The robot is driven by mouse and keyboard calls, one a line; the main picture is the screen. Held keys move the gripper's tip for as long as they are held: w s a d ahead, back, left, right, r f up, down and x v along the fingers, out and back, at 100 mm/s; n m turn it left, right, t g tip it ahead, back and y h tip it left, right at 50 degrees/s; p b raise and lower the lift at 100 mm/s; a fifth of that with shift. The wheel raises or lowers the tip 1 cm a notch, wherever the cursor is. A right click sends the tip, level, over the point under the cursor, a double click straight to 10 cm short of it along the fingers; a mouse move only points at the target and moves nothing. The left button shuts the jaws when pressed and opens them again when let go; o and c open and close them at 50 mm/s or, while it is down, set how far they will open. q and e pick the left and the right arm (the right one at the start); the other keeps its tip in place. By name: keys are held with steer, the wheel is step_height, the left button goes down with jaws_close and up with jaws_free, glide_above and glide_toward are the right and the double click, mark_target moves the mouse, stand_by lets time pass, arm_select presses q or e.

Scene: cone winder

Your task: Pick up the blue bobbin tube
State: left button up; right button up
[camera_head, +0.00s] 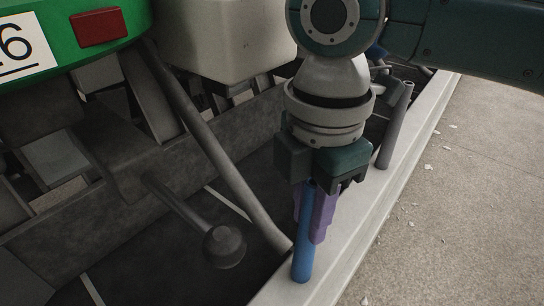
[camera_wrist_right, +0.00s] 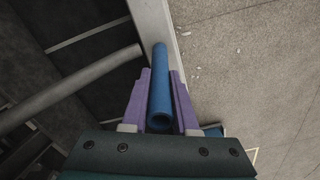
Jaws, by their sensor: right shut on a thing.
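The blue bobbin tube (camera_head: 304,250) is between the purple fingers of my right gripper (camera_head: 317,215) in the head view. Its lower end reaches down over the pale ledge. It also shows in the right wrist view (camera_wrist_right: 160,90), lying lengthwise between the two fingers (camera_wrist_right: 160,105), with its hollow near end facing the camera. My right gripper is shut on it. I cannot tell whether the tube's far end touches the ledge. My left gripper is not in view.
The pale ledge (camera_head: 399,190) runs along the machine's edge. A grey bar (camera_head: 215,150) slants down to the left of the tube, near a rod with a round knob (camera_head: 224,246). A grey tube (camera_head: 395,128) stands behind. The concrete floor (camera_head: 450,220) at right is open.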

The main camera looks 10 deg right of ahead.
jaws_close()
steer(key=shift+r, duration=0.1)
